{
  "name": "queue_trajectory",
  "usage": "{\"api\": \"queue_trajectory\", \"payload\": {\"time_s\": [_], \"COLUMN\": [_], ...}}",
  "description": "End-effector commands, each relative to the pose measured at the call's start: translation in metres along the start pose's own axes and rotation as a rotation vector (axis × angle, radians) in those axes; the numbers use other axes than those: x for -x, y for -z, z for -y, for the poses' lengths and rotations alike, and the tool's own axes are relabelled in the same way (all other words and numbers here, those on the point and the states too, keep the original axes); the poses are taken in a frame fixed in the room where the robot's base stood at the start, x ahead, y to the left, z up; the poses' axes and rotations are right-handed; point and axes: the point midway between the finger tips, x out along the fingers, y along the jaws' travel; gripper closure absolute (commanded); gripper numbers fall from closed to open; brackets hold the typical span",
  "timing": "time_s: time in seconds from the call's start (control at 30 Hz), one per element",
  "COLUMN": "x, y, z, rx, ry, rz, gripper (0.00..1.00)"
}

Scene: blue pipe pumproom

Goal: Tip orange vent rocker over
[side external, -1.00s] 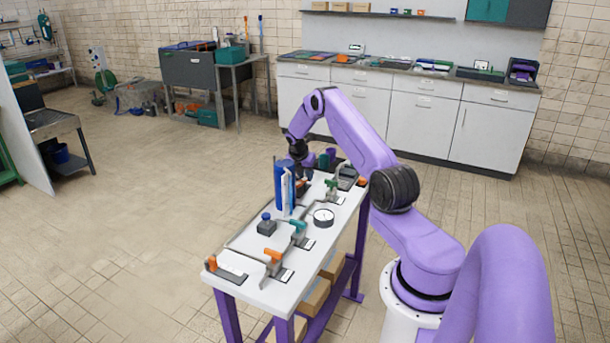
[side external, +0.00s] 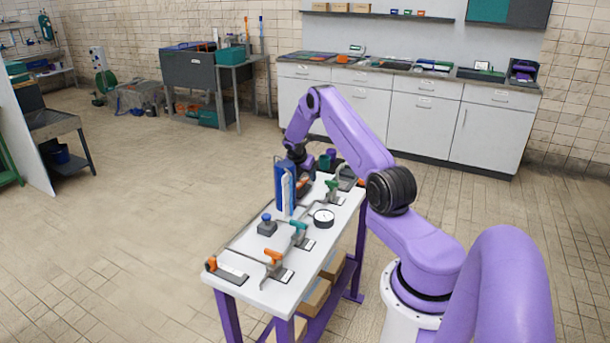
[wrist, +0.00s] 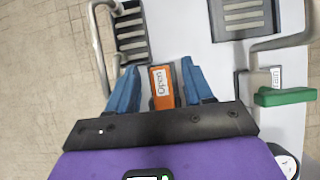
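The orange vent rocker (wrist: 162,86) shows in the wrist view with a white label reading "Open" on its face. My gripper (wrist: 158,78) is open, with one blue finger on each side of the rocker. A gap shows between the rocker and the right finger; the left finger is closer, and I cannot tell if it touches.
A round gauge (side external: 324,217), teal handle (side external: 299,226), blue knob (side external: 266,219) and orange handle (side external: 273,257) stand nearer on the table.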

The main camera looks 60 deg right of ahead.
Motion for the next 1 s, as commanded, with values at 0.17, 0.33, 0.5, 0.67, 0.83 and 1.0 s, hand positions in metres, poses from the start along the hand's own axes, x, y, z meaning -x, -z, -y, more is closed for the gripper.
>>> {"api": "queue_trajectory", "payload": {"time_s": [0.17, 0.33, 0.5, 0.67, 0.83, 1.0], "x": [0.000, 0.006, 0.028, 0.049, 0.073, 0.097], "y": [0.000, -0.003, -0.017, -0.016, -0.016, -0.015], "z": [-0.001, -0.001, -0.001, 0.011, 0.023, 0.036], "rx": [0.001, 0.001, -0.001, 0.000, 0.001, -0.001], "ry": [-0.001, -0.003, -0.003, -0.002, -0.002, -0.003], "rz": [0.000, 0.001, 0.003, 0.001, 0.001, 0.001], "gripper": [0.49, 0.49, 0.49, 0.49, 0.49, 0.49]}}
